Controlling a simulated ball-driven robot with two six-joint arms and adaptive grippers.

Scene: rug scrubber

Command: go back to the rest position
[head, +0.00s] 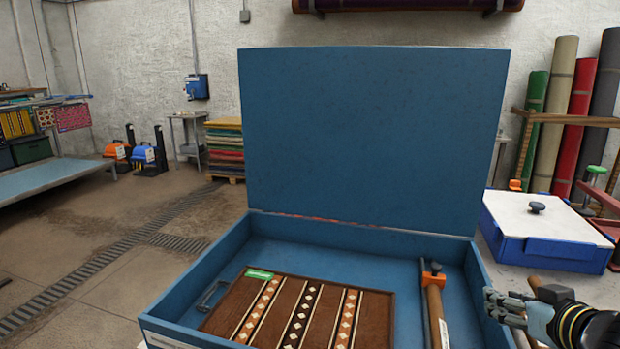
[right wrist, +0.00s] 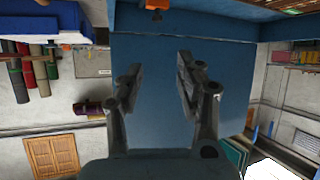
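My right gripper (head: 494,305) is at the lower right in the head view, by the right wall of the open blue box. In the right wrist view its two fingers (right wrist: 157,78) stand apart with nothing between them, in front of a blue surface. It is open and empty. My left gripper is in neither view. The blue box (head: 200,278) has its lid (head: 370,135) raised upright at the back.
A white-topped blue case (head: 545,218) with a dark knob stands right of the box. Rolled rugs (head: 559,105) lean at the right wall. Stacked rugs (head: 225,145) and a blue table (head: 50,178) stand at the back left. The floor left of the box is clear.

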